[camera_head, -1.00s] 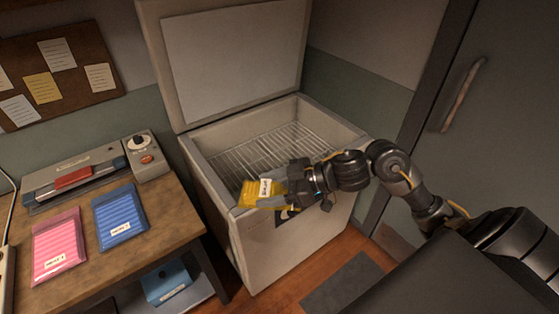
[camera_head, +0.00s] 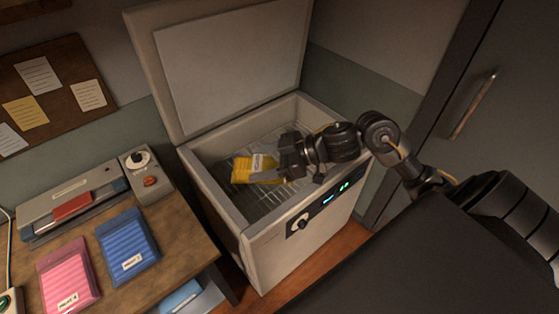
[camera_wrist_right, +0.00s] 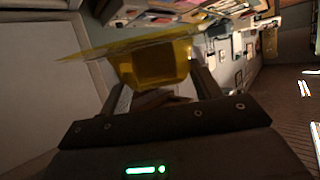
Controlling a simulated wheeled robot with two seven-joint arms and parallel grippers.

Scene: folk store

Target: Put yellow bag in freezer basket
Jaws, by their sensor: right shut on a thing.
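The yellow bag (camera_head: 243,171) with a white label is held in my right gripper (camera_head: 277,172). It also shows in the right wrist view (camera_wrist_right: 155,66), where the right gripper (camera_wrist_right: 155,85) has its two fingers on either side of it. In the head view the bag is over the opening of the chest freezer (camera_head: 213,196), whose lid stands open. The wire freezer basket (camera_head: 270,205) lies beneath the bag inside the freezer, and the bag and gripper cover part of it. I cannot tell whether the bag touches the basket. My left gripper is not in view.
A wooden table (camera_head: 180,245) at the left holds a pink bag (camera_head: 68,275), a blue bag (camera_head: 128,240) and a sealing machine (camera_head: 75,205). The freezer's front rim (camera_head: 290,212) lies near my right arm. A grey door (camera_head: 500,120) stands at the right.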

